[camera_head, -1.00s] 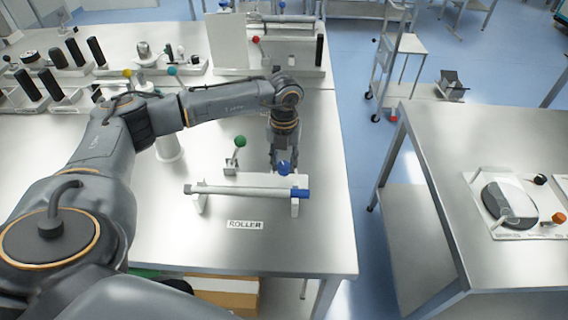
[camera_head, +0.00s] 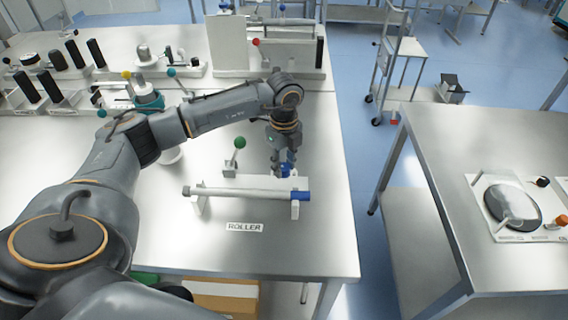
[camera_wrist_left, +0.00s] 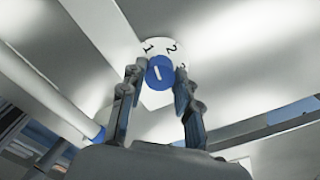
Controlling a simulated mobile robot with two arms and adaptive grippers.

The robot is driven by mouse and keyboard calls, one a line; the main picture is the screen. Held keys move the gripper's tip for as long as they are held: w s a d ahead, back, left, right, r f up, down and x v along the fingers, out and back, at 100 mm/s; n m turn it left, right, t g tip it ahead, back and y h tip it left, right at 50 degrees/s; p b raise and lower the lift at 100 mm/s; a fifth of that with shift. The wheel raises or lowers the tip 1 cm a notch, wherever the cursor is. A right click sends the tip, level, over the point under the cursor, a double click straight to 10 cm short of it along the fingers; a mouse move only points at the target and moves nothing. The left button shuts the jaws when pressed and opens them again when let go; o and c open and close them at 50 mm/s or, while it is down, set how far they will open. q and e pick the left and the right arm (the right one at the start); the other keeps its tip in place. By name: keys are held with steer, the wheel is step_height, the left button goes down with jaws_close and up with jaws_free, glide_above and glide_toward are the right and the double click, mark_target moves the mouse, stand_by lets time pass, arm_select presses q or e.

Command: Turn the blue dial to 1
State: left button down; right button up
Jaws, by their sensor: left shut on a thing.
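The blue dial (camera_head: 285,168) sits at the back right of the white roller fixture, behind the roller bar's blue end. In the left wrist view the blue dial (camera_wrist_left: 159,73) has a white line mark and sits on a white disc (camera_wrist_left: 165,47) with the numbers 1 and 2; a further number is partly hidden by a finger. The white mark leans up and to the left, roughly toward the 1. My left gripper (camera_head: 281,168) points down at the dial, and its fingers (camera_wrist_left: 160,88) are shut on the dial from both sides. My right gripper is not in view.
A roller bar (camera_head: 240,193) with a ROLLER label (camera_head: 244,227) lies in front of the dial. A green-knobbed lever (camera_head: 239,143) stands to the left. Other fixtures line the back of the table. The table's right edge is near the fixture.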

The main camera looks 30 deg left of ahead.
mark_target(284, 166)
arm_select(q)
steer(key=shift+w+a+r+n, duration=0.1)
steer(key=shift+n, duration=1)
steer(key=c, duration=1)
jaws_free()
step_height(284, 166, up, 12)
